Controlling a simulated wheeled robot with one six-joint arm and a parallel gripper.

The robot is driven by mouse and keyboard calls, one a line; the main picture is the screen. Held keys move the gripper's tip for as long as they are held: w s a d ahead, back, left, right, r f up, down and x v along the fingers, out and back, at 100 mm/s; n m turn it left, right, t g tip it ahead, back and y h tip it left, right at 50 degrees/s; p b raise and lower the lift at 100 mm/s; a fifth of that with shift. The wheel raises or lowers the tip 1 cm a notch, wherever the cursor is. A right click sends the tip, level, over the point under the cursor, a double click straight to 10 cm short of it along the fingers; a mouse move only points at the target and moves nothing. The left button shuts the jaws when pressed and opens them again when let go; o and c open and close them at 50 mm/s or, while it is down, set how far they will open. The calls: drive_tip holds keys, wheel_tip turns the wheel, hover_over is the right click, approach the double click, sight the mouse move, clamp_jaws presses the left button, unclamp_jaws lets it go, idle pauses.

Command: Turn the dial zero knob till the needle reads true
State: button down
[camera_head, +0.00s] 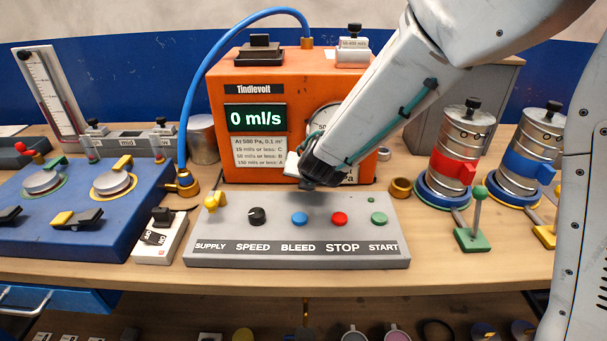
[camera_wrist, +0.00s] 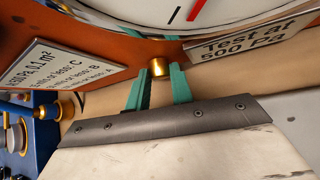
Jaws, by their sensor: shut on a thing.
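The orange Tindlevolt box (camera_head: 288,75) stands at the back of the bench. Its round white dial (camera_head: 322,113) is mostly hidden by my arm. In the wrist view the dial's lower edge (camera_wrist: 130,12) shows, with a short dark mark and a longer red mark near the rim. I cannot tell which is the needle, or what it reads. The small brass zero knob (camera_wrist: 159,68) sits just below the dial. My gripper (camera_wrist: 160,77) is shut on the knob, a green finger on each side. In the head view my gripper (camera_head: 308,184) hides the knob.
A grey control panel (camera_head: 297,257) with a yellow supply lever, knob and buttons stands below. The box's display (camera_head: 256,118) reads 0 ml/s. A blue hose (camera_head: 196,82) runs at left to a blue unit (camera_head: 75,225). Red and blue-banded canisters (camera_head: 455,150) stand at right.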

drive_tip(key=c, duration=1.2)
unclamp_jaws()
drive_tip(key=shift+c, duration=0.2)
drive_tip(key=shift+v, duration=3.85)
drive_tip(key=shift+r, duration=0.1)
